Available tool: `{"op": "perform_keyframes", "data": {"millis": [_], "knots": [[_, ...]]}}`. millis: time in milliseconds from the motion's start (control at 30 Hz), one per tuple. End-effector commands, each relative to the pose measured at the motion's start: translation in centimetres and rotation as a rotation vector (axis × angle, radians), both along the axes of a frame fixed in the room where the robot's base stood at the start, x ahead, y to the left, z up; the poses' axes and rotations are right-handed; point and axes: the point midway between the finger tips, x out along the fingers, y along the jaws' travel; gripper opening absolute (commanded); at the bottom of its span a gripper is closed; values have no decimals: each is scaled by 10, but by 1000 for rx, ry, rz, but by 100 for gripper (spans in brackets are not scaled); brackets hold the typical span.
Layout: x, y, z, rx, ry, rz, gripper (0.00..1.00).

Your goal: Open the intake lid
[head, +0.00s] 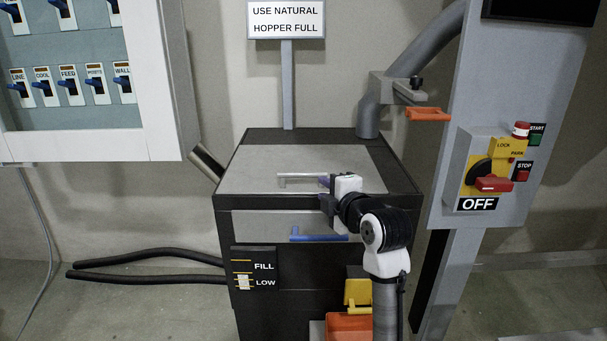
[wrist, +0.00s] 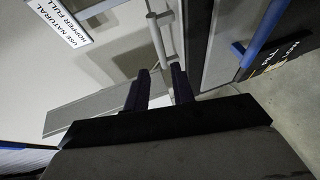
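The intake lid (head: 255,160) is a flat grey panel on top of the dark hopper cabinet, and it lies shut. A pale bar handle (head: 296,175) stands along its front part. My gripper (head: 324,188) is over the front edge of the lid, at the handle's right end. In the wrist view my gripper (wrist: 160,82) has its two dark fingers apart, with a gap between them. The handle bar (wrist: 161,32) runs down towards this gap. I cannot tell whether its end is between the fingers or just beyond them. My wrist hides part of the lid's right front.
Below the lid is a grey front panel with a blue handle (head: 312,236). A FILL/LOW gauge (head: 254,268) is at lower left. An orange piece (head: 428,114) on a bracket is above right, by a grey pipe (head: 368,119). The switch post (head: 492,150) stands close on the right.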

Motion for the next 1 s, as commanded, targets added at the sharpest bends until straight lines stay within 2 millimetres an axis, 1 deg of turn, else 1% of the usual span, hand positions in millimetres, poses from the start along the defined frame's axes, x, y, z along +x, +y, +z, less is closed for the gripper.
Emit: {"op": "perform_keyframes", "data": {"millis": [167, 400, 600, 700, 800, 1000], "knots": [[22, 11, -3, 0, 2, 4, 25], [69, 32, -11, 0, 2, 4, 25], [102, 45, -18, 1, 0, 2, 25], [113, 50, -20, 1, -1, 2, 25], [119, 52, -22, 1, -2, 1, 25], [122, 53, -23, 0, -3, 1, 25]]}}
